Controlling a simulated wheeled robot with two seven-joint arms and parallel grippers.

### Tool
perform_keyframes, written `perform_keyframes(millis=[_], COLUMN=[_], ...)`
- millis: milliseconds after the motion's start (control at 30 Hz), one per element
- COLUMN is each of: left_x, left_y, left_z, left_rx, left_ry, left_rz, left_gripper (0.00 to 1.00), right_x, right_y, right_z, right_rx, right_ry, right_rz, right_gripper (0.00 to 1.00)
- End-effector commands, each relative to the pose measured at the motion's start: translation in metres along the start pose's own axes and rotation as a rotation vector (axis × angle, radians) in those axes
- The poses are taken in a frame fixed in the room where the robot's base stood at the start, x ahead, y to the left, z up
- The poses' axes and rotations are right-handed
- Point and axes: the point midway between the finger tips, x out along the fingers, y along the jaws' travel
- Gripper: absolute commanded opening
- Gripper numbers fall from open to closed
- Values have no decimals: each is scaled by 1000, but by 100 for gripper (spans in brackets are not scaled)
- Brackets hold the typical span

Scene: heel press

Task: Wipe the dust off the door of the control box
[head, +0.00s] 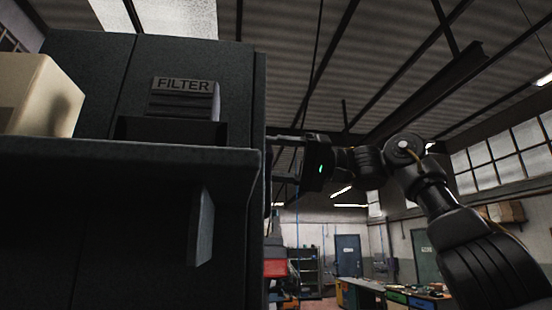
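My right gripper (284,158) reaches left from the arm at the right, beside the right edge of a tall dark cabinet (90,85). Its finger parts look spread one above the other. The tips are dark and meet the cabinet's edge in the picture, so I cannot tell whether they hold anything. I cannot make out a control box door, dust or a wiping cloth. The side of the cabinet facing the gripper is mostly hidden. My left gripper is not in view.
A dark shelf (120,158) with a bracket (201,228) juts out in front. Workbenches (365,288) and a blue door (348,257) are far behind. Open room lies right of the cabinet.

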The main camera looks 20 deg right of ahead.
Motion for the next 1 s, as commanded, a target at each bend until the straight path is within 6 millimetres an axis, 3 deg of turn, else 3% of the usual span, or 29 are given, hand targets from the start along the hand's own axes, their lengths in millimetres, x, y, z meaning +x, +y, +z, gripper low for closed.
perform_keyframes(millis=[467,767,1000], left_x=[26,28,41], left_y=[0,0,1], left_z=[2,3,4], left_rx=[0,0,0], left_ry=[0,0,0], left_rz=[0,0,0], left_gripper=[73,73,73], right_x=[-4,-5,-6], right_y=[-21,-28,-37], right_z=[25,28,41], right_rx=[-3,-1,-2], right_ry=[-2,0,0], right_rz=[-1,0,-1], right_gripper=[41,41,41])
